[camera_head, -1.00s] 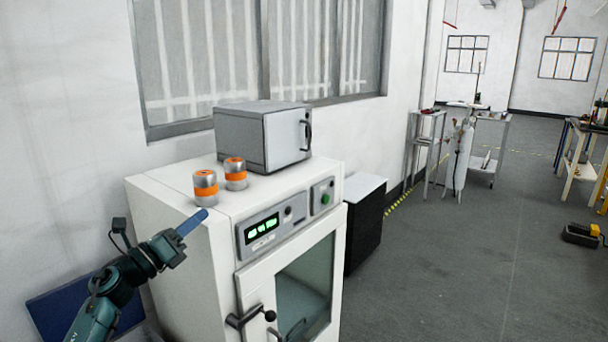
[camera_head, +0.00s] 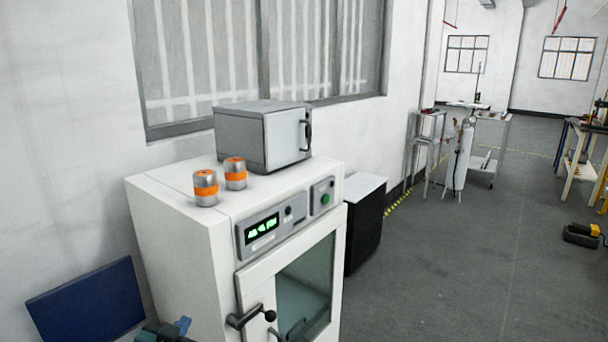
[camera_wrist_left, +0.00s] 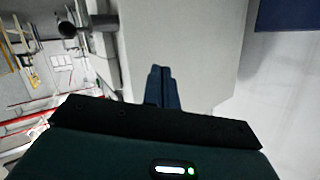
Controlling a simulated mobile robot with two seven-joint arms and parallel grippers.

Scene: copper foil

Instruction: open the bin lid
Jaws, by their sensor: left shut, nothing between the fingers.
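No part in view can be named the bin lid with certainty. A dark blue flat panel (camera_head: 88,300) stands tilted against the wall at the lower left, beside the white oven cabinet. Its lower edge is cut off by the picture, and what it belongs to is hidden. It also shows at the top right of the left wrist view (camera_wrist_left: 288,14). My left gripper (camera_head: 182,326) is low at the bottom edge, right of the panel and in front of the cabinet's side. In the left wrist view its fingers (camera_wrist_left: 160,74) are together and empty. My right gripper is out of view.
The white cabinet (camera_head: 180,240) has a protruding door handle (camera_head: 250,317). Two orange-banded cans (camera_head: 206,188) (camera_head: 235,173) and a grey box oven (camera_head: 262,135) stand on it. A black box with a pale top (camera_head: 366,238) is right of it.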

